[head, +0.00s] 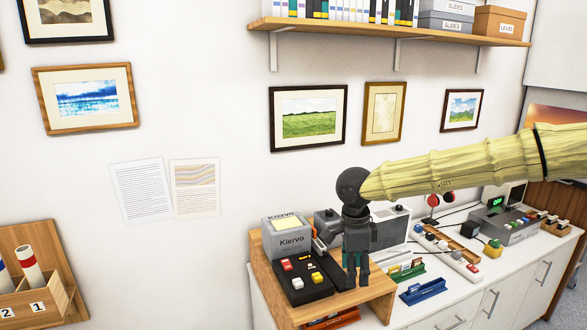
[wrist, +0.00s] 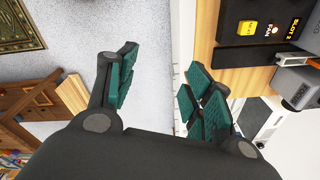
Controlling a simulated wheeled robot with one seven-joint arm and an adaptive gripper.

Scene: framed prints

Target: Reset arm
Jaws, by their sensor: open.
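My arm (head: 460,165), in a pale yellow ribbed sleeve, reaches in from the right in the head view. Its wrist bends down at a dark joint, and my gripper (head: 357,285) points down by the right side of a black switch panel (head: 303,283) on a wooden riser (head: 375,297). In the wrist view my gripper (wrist: 160,88) has its green-padded fingers wide apart with nothing between them. The panel (wrist: 262,30) shows at the upper right there. I cannot tell whether the fingertips touch the riser.
A grey box marked Kiervo (head: 290,240) stands behind the panel. Blue (head: 423,290) and green (head: 406,272) holders and a grey device (head: 505,222) sit on the white counter to the right. A wall shelf (head: 390,32) runs above. Framed prints hang on the wall.

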